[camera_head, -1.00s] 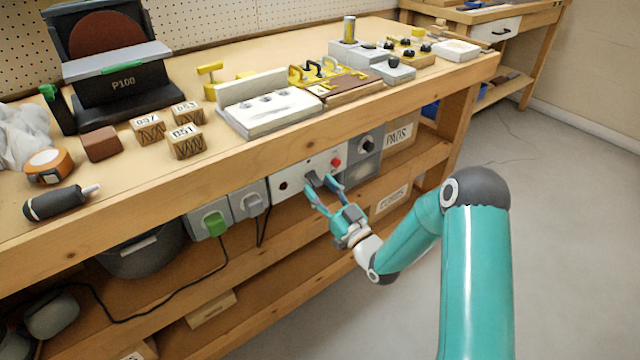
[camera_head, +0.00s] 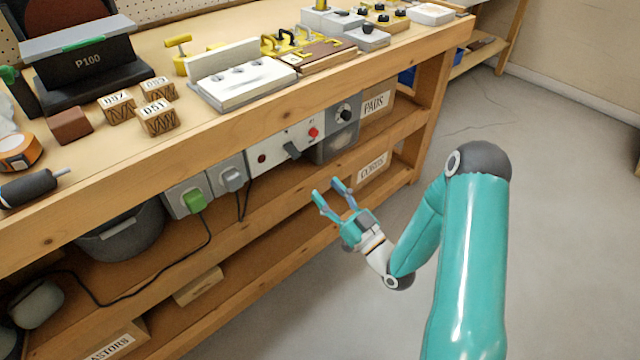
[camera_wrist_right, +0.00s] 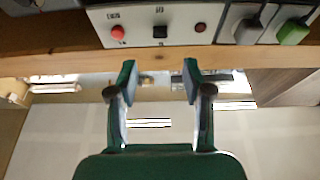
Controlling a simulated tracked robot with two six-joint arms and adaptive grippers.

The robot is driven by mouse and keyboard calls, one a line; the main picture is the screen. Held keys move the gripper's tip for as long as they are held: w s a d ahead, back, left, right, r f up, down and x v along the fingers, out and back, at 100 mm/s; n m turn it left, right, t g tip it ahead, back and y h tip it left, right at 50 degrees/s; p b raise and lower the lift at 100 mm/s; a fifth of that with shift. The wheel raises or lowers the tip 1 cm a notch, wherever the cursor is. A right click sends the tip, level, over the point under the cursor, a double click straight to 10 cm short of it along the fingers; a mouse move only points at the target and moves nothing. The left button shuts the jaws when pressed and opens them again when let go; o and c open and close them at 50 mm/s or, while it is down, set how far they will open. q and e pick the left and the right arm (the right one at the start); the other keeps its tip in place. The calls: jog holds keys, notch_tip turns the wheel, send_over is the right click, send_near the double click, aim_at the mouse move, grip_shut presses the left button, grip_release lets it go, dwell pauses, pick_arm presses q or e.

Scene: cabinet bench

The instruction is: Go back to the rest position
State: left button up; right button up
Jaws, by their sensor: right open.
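My right gripper (camera_head: 333,192) is open and empty in the head view, in the air in front of the bench's lower shelves. In the right wrist view its two fingers (camera_wrist_right: 160,85) stand apart with nothing between them. A control panel (camera_head: 271,154) under the bench top has a dark lever switch (camera_head: 292,150) and a red button (camera_head: 314,133). The gripper is apart from the panel, below and to the right of the lever. In the right wrist view the panel (camera_wrist_right: 185,30) lies beyond the fingertips. My left gripper is not in view.
The bench top (camera_head: 240,118) carries a sander (camera_head: 80,62), numbered wooden blocks (camera_head: 158,118) and a white fixture (camera_head: 247,84). A green plug (camera_head: 195,201) with a hanging cord sits left of the panel. The shelves hold a grey bucket (camera_head: 122,235) and labelled boxes. The floor at right (camera_head: 560,200) is clear.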

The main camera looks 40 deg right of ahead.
jog(key=w+a+n+g+y, duration=0.1)
jog(key=w+a+n+y, duration=0.2)
jog(key=a, duration=0.7)
jog(key=a+f+m+g+y, duration=0.1)
jog(key=a+f+g, duration=0.7)
jog(key=a+f, duration=0.45)
jog(key=s+f+m+g+h, duration=0.1)
jog(key=s+f+m+g, duration=0.1)
jog(key=s+f+g, duration=0.55)
jog(key=s+f+m+g+h, duration=0.1)
jog(key=s+f+m+g, duration=0.25)
jog(key=s+f, duration=0.65)
jog(key=s+r+g+p, duration=0.1)
jog(key=s+r+p, duration=0.2)
jog(key=r+p, duration=2.7)
notch_tip(320, 180, up, 3)
jog(key=shift+a+n, duration=0.35)
jog(key=shift+a, duration=0.1)
